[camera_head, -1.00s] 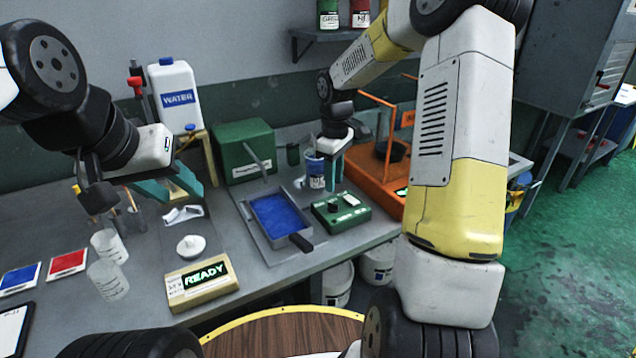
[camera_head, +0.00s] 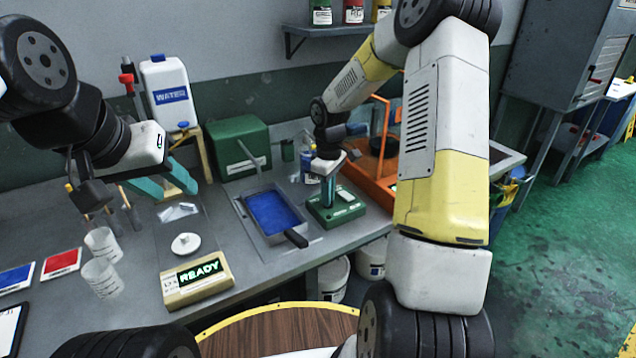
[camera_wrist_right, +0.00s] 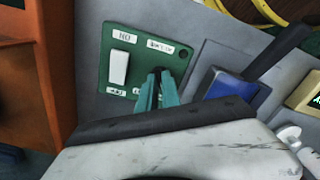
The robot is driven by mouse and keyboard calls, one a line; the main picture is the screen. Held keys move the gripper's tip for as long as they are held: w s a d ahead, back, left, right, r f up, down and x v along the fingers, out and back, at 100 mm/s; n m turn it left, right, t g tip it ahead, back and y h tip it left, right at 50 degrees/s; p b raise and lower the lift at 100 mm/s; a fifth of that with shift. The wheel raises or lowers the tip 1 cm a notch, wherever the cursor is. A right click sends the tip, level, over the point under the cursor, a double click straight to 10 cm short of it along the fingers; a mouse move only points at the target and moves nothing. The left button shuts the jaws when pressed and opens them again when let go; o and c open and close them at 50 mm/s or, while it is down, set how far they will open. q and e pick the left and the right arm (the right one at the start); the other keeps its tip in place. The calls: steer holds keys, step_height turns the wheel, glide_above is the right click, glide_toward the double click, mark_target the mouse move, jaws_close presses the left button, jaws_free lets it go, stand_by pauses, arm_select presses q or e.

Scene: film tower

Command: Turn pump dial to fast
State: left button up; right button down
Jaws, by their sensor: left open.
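The green pump box (camera_head: 337,205) stands on the bench, right of the blue tray. In the right wrist view its face (camera_wrist_right: 105,50) shows a white rocker switch (camera_wrist_right: 118,68) and small labels, too blurred to read fully. The black pump dial (camera_wrist_right: 156,74) is mostly hidden between the teal fingertips of my right gripper (camera_wrist_right: 157,82). My right gripper (camera_head: 328,196) points down at the box, its fingers close on both sides of the dial. The dial's setting cannot be seen. My left gripper (camera_head: 168,186) is open and empty above the bench's left part.
The blue tray (camera_head: 249,231) with a dark handle lies left of the box. An orange frame (camera_head: 372,185) stands to its right, a blue-labelled bottle (camera_head: 308,165) behind it. The READY display block (camera_head: 197,280) and beakers (camera_head: 102,277) are at the front left.

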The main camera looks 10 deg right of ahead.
stand_by(0.4)
steer(key=m, duration=0.6)
steer(key=shift+m, duration=0.3)
steer(key=m, duration=0.5)
steer(key=shift+m, duration=0.3)
steer(key=c, duration=1.5)
jaws_free()
steer(key=shift+c, duration=0.2)
steer(key=shift+r, duration=0.1)
step_height(320, 180, up, 8)
steer(key=shift+f, duration=0.2)
